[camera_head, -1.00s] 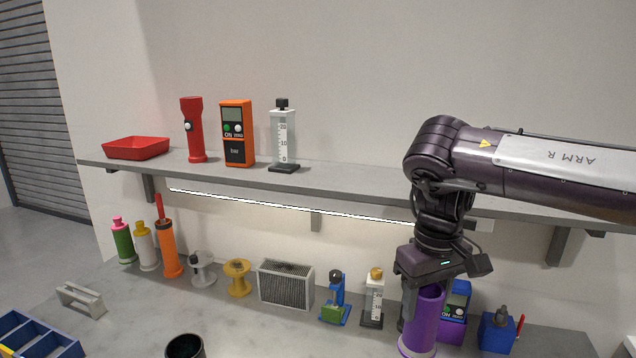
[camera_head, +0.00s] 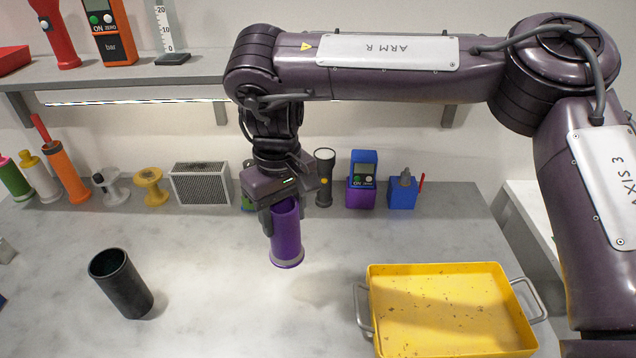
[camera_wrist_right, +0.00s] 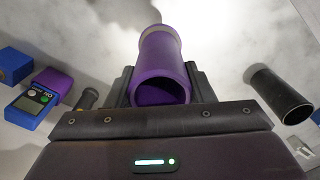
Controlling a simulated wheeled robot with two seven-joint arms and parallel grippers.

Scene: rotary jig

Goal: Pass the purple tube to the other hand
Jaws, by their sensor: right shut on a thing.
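The purple tube (camera_head: 286,238) is a hollow cylinder with a pale band at its lower end. My right gripper (camera_head: 281,212) is shut on its upper part, and the tube hangs slightly tilted over the grey bench. In the right wrist view the tube (camera_wrist_right: 164,62) sits between the two dark fingers (camera_wrist_right: 163,88) with its open end facing the camera. I cannot tell for sure whether its lower end touches the bench. My left gripper is not in any view.
A black cup (camera_head: 122,284) stands left on the bench. A yellow tray (camera_head: 452,270) with metal handles is at the front right. The bench between cup and tray is clear.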

